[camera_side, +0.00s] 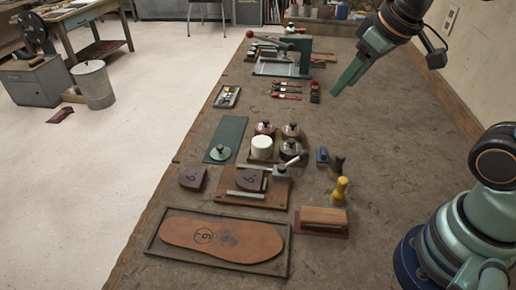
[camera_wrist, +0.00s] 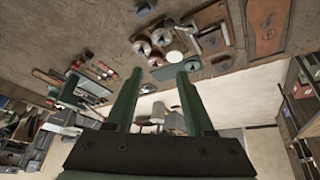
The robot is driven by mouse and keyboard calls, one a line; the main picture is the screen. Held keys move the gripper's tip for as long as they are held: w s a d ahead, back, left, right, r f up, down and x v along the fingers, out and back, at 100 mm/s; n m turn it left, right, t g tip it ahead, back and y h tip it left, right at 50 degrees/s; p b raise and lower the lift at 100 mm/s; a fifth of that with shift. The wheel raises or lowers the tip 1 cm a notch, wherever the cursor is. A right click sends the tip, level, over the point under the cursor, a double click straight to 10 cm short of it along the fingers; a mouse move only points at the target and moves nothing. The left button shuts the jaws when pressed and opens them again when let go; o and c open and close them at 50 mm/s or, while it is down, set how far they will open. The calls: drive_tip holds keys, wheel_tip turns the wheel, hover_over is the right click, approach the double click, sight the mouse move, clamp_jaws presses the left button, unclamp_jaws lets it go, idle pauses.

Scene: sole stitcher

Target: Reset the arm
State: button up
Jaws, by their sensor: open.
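My gripper (camera_side: 347,77) is raised above the far right part of the workbench (camera_side: 380,130) in the side view, with green fingers pointing down and to the left. It is apart from everything on the bench. In the wrist view my gripper (camera_wrist: 157,85) shows two green fingers spread wide with nothing between them. My arm reaches in from the right side of the side view, and its middle links are out of frame.
A leather sole (camera_side: 222,238) lies in a tray (camera_side: 150,243) at the front. A clamp fixture (camera_side: 265,195), white spool (camera_side: 262,147), wooden block brush (camera_side: 323,217) and yellow-handled tool (camera_side: 341,188) stand mid-bench. A green machine (camera_side: 296,55) stands at the back. The bench's right side is mostly clear.

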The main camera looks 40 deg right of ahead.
drive_tip(key=shift+s+d+f+m, duration=0.2)
drive_tip(key=shift+s+f+m, duration=0.15)
drive_tip(key=shift+s, duration=0.25)
drive_tip(key=shift+s+d+f+m, duration=0.25)
drive_tip(key=shift+s+m, duration=0.1)
drive_tip(key=shift+s, duration=0.25)
